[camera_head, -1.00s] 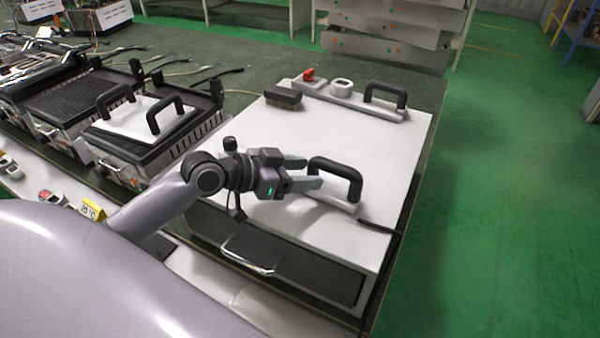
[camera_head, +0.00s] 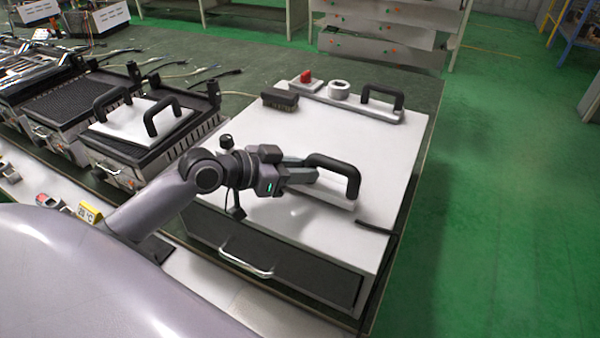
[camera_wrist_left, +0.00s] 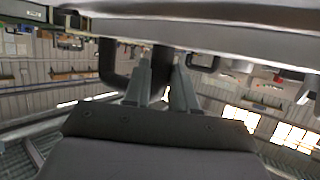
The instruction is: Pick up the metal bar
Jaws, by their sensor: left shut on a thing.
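The metal bar (camera_head: 337,199) is a flat pale bar with a black arched handle (camera_head: 352,178), near the front right of the white worktop. I cannot tell whether it rests on the top or sits just above it. My left gripper (camera_head: 312,170) comes in from the left and is shut on the handle's left part. In the left wrist view the gripper's two fingers (camera_wrist_left: 162,85) are on either side of the dark handle (camera_wrist_left: 106,62). My right gripper is not in view.
The white worktop (camera_head: 300,130) is clear in its middle. At its back are a brush (camera_head: 280,99), a red part (camera_head: 306,77), a white ring (camera_head: 339,89) and another handled bar (camera_head: 383,97). Grill units (camera_head: 75,105) stand left. A drawer (camera_head: 285,275) is in front.

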